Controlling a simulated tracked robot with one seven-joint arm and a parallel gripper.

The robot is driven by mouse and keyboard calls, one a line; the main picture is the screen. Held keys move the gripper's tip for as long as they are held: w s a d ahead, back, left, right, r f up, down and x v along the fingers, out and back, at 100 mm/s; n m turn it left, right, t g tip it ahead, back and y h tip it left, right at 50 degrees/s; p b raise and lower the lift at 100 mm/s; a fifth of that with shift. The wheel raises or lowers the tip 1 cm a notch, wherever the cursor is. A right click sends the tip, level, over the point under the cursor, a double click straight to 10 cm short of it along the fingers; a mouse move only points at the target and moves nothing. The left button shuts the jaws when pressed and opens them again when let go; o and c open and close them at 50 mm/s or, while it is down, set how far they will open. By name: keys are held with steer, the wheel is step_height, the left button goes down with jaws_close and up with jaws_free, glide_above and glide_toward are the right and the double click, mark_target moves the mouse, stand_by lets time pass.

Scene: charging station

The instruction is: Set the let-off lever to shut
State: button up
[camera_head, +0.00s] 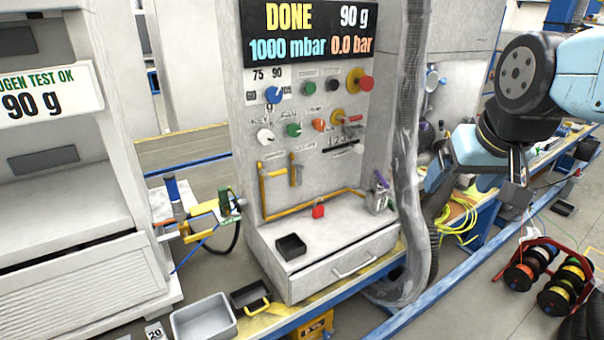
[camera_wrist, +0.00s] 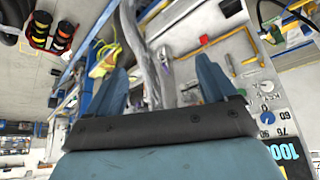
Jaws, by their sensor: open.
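The charging panel (camera_head: 236,120) stands in the middle of the head view and carries several knobs. A lever with a red-orange handle (camera_head: 352,120) sticks out at its right side. Yellow pipes (camera_head: 330,201) with a yellow upright handle (camera_head: 296,170) run lower on the panel. No readable label tells which of these is the let-off lever, or its setting. In the wrist view my gripper (camera_wrist: 162,80) has its two blue fingers spread, with nothing between them. The yellow pipes (camera_wrist: 231,66) show beyond the right finger, apart from it. My arm is right of the panel in the head view.
A thick grey hose (camera_head: 409,150) hangs between the panel and my arm. A display (camera_head: 310,32) reads DONE, 90 g, 1000 mbar, 0.0 bar. Cable reels (camera_head: 540,275) stand at right.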

steer(key=w+a+f+t, duration=0.1)
steer(key=w, duration=0.4)
steer(key=w+a+f+n, duration=0.1)
steer(key=w, duration=0.4)
steer(key=w+a+f+t, duration=0.1)
steer(key=w+a+f, duration=0.1)
steer(key=w, duration=0.3)
steer(key=shift+n+t+y, duration=0.3)
steer(key=shift+n, duration=0.1)
steer(key=c, duration=0.8)
steer(key=n+t+y, duration=0.3)
steer(key=t+y, duration=0.1)
steer(key=t, duration=0.1)
glide_toward(300, 178)
steer(key=s+d+r, duration=0.2)
steer(key=d+r, duration=0.2)
steer(key=d, duration=0.3)
steer(key=a+f+t+y, duration=0.2)
steer(key=a+f+t, duration=0.1)
steer(key=a+f, duration=0.3)
steer(key=x, duration=0.8)
steer(key=f+x, duration=0.1)
steer(key=x, duration=0.3)
steer(key=shift+w, duration=0.35)
jaws_close()
